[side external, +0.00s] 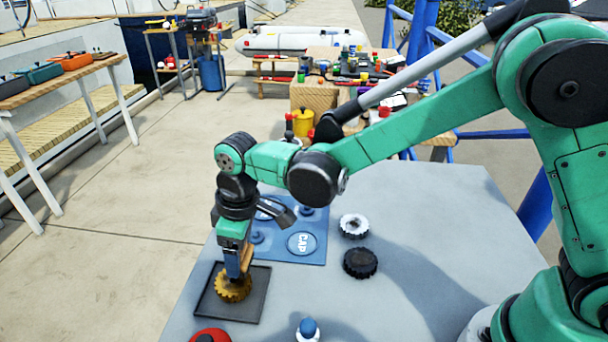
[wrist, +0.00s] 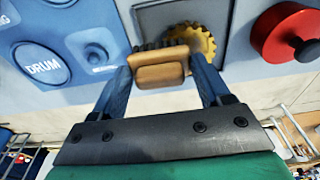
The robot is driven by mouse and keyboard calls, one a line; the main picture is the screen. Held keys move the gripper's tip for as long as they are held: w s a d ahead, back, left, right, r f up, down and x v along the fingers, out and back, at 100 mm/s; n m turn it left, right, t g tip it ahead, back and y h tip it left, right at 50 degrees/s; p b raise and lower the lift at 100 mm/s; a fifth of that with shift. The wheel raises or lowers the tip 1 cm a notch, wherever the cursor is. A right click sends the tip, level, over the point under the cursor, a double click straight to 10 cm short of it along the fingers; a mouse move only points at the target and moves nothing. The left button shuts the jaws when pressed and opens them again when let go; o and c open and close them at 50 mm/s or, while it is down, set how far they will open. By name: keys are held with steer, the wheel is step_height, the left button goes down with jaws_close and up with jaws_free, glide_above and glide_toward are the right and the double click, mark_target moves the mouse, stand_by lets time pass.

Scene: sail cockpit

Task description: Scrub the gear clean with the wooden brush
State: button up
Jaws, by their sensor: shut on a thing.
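A golden toothed gear (side external: 233,289) lies on a dark square tray (side external: 258,301) at the front left of the grey table. My gripper (side external: 237,265) points down over the gear and is shut on the wooden brush (side external: 248,257). In the wrist view the brush's tan block (wrist: 159,70) sits between both fingers, with dark bristles (wrist: 148,47) on its far side. The gear (wrist: 207,43) shows just beyond and right of the brush, partly covered by it. The brush is at the gear's edge; I cannot tell whether the bristles touch it.
A blue board (side external: 318,222) with round labelled places, one marked CAP, lies behind the tray. A white and black ring (side external: 354,226) and a black toothed wheel (side external: 360,263) stand right of it. A red round part (side external: 210,336) and a blue-topped part (side external: 308,329) are near the front.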

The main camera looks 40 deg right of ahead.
steer(key=shift+r, duration=4)
